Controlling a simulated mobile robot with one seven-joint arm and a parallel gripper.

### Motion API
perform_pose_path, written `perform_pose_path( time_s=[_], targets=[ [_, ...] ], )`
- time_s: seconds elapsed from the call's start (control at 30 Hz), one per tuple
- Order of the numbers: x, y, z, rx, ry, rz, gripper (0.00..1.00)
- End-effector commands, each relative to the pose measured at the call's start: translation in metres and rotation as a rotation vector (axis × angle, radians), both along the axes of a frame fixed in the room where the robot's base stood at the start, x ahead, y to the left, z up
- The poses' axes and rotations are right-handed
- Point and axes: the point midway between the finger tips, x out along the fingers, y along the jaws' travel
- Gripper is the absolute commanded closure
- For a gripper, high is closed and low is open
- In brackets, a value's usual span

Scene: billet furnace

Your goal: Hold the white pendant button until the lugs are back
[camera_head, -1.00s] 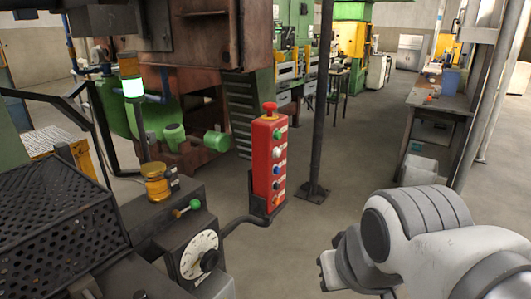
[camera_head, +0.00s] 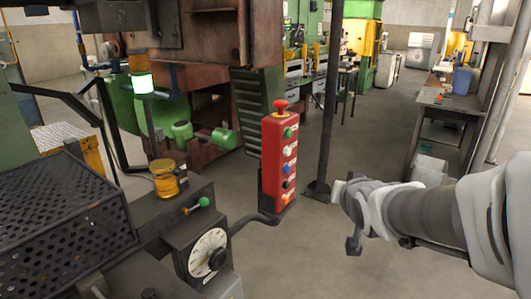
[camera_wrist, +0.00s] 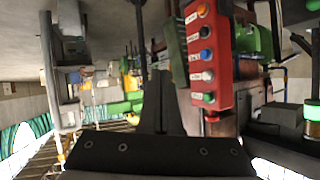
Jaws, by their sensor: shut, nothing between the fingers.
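The red pendant box (camera_head: 279,160) stands upright in the middle of the head view. Its white button (camera_head: 288,151) sits between the green button above and the blue one below. In the wrist view the pendant appears upside down at the right, and its white button (camera_wrist: 207,75) shows clearly. My gripper (camera_wrist: 161,80) is shut and empty, with its fingers left of the pendant in that view and apart from it. In the head view my arm's end is right of the pendant with a gap between. I cannot pick out the lugs.
A dark post (camera_head: 327,100) stands close behind the pendant. The lamp column (camera_head: 142,84) glows pale green. Open floor lies right of the pendant.

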Motion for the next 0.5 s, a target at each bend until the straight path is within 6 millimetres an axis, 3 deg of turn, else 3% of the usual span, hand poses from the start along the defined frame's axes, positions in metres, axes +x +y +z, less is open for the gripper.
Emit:
perform_pose_path(
  time_s=[0.2, 0.5],
  targets=[
    [0.044, -0.005, -0.005, 0.088, -0.162, 0.015, 1.00],
    [0.082, -0.007, -0.009, 0.267, -0.386, 0.070, 1.00]
  ],
)
